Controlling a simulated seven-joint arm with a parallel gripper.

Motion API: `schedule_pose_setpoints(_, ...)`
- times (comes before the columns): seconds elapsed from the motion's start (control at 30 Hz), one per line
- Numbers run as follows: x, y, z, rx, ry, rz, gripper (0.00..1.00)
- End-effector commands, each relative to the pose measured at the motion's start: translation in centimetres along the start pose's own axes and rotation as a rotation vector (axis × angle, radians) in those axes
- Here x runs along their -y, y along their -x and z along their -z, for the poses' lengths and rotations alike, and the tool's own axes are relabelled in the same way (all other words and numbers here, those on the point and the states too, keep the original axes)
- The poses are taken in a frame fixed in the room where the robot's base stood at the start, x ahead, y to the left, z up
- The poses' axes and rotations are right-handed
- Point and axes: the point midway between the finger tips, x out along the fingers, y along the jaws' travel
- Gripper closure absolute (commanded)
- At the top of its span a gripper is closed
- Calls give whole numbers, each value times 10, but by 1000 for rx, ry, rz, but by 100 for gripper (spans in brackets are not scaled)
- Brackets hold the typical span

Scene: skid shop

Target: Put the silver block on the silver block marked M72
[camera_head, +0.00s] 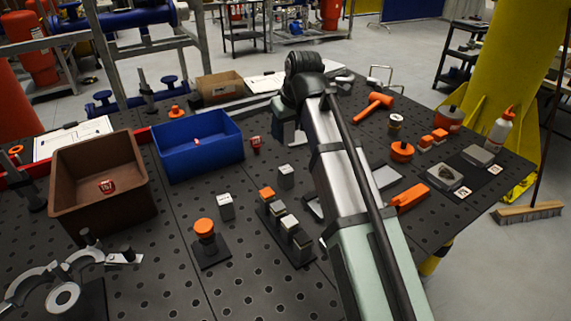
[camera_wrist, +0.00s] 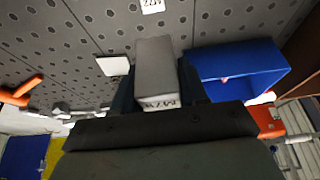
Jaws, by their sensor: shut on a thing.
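My gripper (camera_wrist: 157,82) is shut on a silver block (camera_wrist: 155,60), with one dark finger on each side of it. The block's marking is upside down in the wrist view and I cannot read it surely. In the head view my arm hides the held block. Two silver blocks stand apart on the table, one at the centre (camera_head: 286,177) and one left of it (camera_head: 226,207). Their markings are too small to read there. A marked block (camera_wrist: 152,5) also shows at the top edge of the wrist view. My gripper is beyond these blocks, above the table.
A dark rack (camera_head: 305,262) holds several blocks near my arm. An orange-topped piece (camera_head: 205,229) stands on a dark base to its left. A blue bin (camera_head: 200,160) and a brown bin (camera_head: 100,212) stand left. Orange tools (camera_head: 374,106) lie right.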

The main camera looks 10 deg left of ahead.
Motion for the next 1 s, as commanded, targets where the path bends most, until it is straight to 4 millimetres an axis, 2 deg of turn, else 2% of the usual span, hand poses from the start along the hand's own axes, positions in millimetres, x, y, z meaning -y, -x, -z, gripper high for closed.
schedule_pose_setpoints(0.4, 0, -51, -22, 2, -1, 0, 96)
schedule_pose_setpoints(0.57, 0, -58, -25, 1, 0, 0, 96)
schedule_pose_setpoints(0.83, 0, -85, -36, 1, 1, 0, 96)
schedule_pose_setpoints(1.0, 0, -88, -37, 0, 1, 0, 96)
